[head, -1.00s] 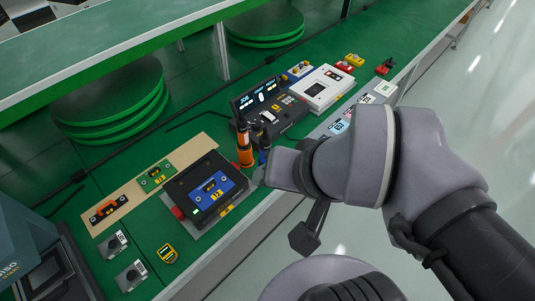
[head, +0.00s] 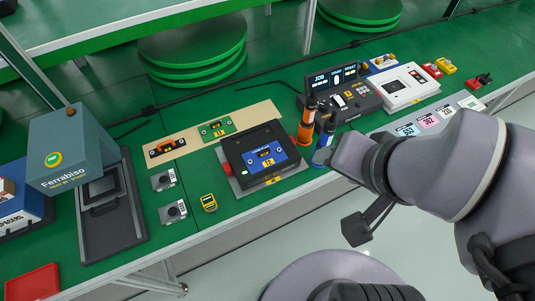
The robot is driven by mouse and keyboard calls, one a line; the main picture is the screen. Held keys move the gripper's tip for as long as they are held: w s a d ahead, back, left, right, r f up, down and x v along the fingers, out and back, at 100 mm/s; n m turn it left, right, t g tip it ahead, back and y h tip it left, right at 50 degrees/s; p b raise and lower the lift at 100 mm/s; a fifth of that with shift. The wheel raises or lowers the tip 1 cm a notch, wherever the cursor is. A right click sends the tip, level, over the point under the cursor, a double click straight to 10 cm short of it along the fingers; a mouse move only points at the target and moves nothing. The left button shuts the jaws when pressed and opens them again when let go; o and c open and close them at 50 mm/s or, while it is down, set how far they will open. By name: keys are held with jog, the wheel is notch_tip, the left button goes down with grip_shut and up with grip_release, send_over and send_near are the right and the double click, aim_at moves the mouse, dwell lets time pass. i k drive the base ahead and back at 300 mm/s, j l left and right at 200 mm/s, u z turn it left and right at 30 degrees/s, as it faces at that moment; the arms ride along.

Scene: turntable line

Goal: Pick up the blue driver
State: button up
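The blue driver (head: 326,137) stands upright near the front edge of the green bench, with a dark top and a blue lower end. An orange driver (head: 306,128) stands upright just left of it. The end of my gripper (head: 344,153) is a grey block close to the right of the blue driver's lower part. I cannot tell whether they touch. The fingertips cannot be made out, so neither their opening nor any hold on the driver shows.
A black fixture with a blue plate (head: 264,153) lies left of the drivers. A dark console (head: 344,100) and a white device (head: 403,90) stand behind and to the right. Label cards (head: 429,121) lie along the front edge. A press (head: 75,150) stands at the left.

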aim_at(330, 125)
jog(key=j+z, duration=0.45)
jog(key=k+j+z, duration=0.15)
jog(key=j+z, duration=0.15)
jog(key=z, duration=0.15)
jog(key=k+j+z, duration=0.15)
jog(key=j+z, duration=0.3)
jog(key=l, duration=0.1)
